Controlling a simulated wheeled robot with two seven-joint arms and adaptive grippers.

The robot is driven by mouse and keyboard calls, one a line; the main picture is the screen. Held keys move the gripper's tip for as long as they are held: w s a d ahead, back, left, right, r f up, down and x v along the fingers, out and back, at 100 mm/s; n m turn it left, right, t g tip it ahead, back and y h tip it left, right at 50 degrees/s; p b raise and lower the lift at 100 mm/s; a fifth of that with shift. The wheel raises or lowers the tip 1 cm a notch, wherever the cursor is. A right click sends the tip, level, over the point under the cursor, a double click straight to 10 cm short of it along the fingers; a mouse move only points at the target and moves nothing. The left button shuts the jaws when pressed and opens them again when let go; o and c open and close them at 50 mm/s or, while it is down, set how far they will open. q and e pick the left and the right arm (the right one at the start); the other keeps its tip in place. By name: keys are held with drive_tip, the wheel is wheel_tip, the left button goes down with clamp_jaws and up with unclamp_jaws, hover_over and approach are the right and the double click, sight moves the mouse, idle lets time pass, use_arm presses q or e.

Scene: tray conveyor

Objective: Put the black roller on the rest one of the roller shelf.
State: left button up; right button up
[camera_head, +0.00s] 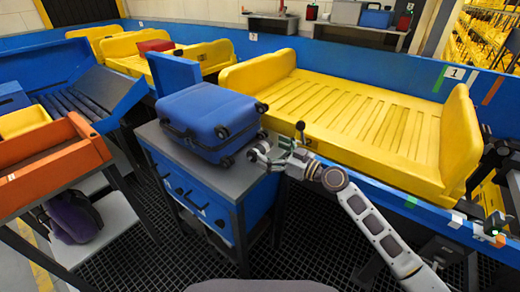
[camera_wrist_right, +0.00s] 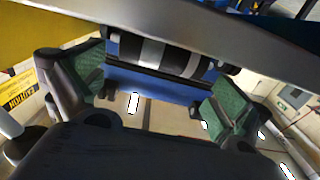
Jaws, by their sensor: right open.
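My right gripper (camera_head: 258,148) is at the right edge of the grey-topped blue cabinet (camera_head: 238,181), close to the blue suitcase (camera_head: 210,112). In the right wrist view the gripper (camera_wrist_right: 155,88) is open, its green finger pads apart with nothing held between them. Beyond the fingers is a dark cylinder (camera_wrist_right: 187,63) with pale bands, partly covered by a grey bar (camera_wrist_right: 200,30). I cannot tell for sure that it is the black roller. I cannot pick out rest one of the roller shelf. My left gripper is not in view.
A yellow tray (camera_head: 345,105) lies on the blue conveyor behind my right arm. A blue chute with dark rollers (camera_head: 85,97) is at the left. An orange bin (camera_head: 60,150) stands on a rack at far left, with a purple bag (camera_head: 72,216) below. Dark grating floor is open in front.

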drive_tip(key=shift+x, duration=1.2)
drive_tip(key=shift+a, duration=0.15)
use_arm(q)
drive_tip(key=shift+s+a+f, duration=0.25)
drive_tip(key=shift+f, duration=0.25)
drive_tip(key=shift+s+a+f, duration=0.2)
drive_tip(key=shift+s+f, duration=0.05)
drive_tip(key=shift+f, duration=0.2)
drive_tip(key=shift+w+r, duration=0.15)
use_arm(e)
drive_tip(key=shift+c, duration=0.3)
drive_tip(key=c, duration=0.9)
drive_tip(key=shift+c, duration=1)
drive_tip(key=shift+r, duration=0.2)
